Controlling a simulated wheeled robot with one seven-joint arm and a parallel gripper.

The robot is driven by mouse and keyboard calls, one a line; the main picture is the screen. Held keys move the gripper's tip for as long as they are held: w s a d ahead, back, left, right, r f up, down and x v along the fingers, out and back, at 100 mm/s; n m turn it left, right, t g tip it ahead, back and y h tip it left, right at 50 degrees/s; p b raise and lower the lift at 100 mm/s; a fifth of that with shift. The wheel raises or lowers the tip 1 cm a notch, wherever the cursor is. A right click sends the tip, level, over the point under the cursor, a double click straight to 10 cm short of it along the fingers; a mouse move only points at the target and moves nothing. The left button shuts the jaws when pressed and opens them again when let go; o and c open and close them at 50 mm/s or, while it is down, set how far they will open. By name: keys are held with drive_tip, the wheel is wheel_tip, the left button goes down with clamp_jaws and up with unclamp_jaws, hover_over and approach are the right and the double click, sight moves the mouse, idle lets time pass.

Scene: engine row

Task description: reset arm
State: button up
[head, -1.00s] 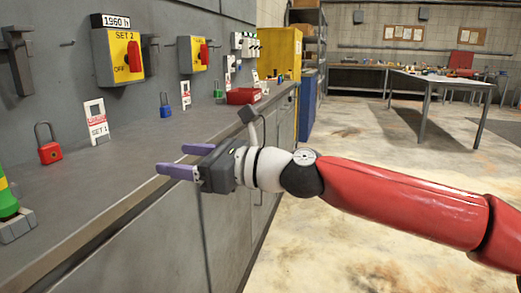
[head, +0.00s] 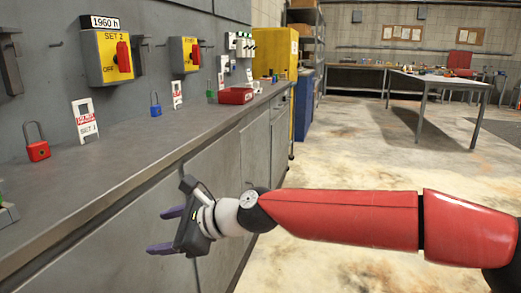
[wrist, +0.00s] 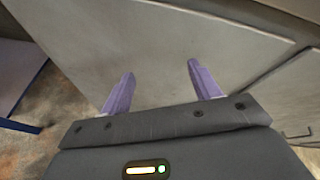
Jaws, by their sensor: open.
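My gripper (head: 160,230) is in front of the grey cabinet, below the level of the counter top, with its purple fingers pointing left in the head view. The fingers are apart with nothing between them. In the wrist view my gripper (wrist: 160,88) is also open and empty, and its fingers point at the plain grey cabinet front (wrist: 200,45). My red arm reaches in from the right of the head view.
The grey counter (head: 110,172) carries a red padlock (head: 37,150), a blue padlock (head: 155,110), white tags and a red box (head: 235,96). Yellow switch boxes hang above, one marked SET 2 (head: 107,57). Open floor (head: 345,155) lies right, with a table (head: 440,82) far back.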

drive_tip(key=s+d+f+n+h, duration=0.1)
drive_tip(key=d+f+n+h, duration=0.15)
drive_tip(key=f, duration=0.55)
drive_tip(key=s+d+f+n+h, duration=0.1)
drive_tip(key=f+n+h, duration=0.25)
drive_tip(key=f, duration=0.35)
drive_tip(key=d+f+n+h, duration=0.2)
drive_tip(key=d+f+h, duration=0.15)
drive_tip(key=d, duration=0.45)
drive_tip(key=s+d+r+n+t+h, duration=0.1)
drive_tip(key=s+d+r+n, duration=0.3)
drive_tip(key=s+d, duration=0.3)
drive_tip(key=s+d+r+n+t+h, duration=0.1)
drive_tip(key=s+d+r+n, duration=0.3)
drive_tip(key=d, duration=1.1)
drive_tip(key=s+h, duration=0.1)
drive_tip(key=s, duration=0.2)
drive_tip(key=shift+d+r+t, duration=0.2)
drive_tip(key=shift+r+t, duration=0.1)
drive_tip(key=shift+r, duration=0.05)
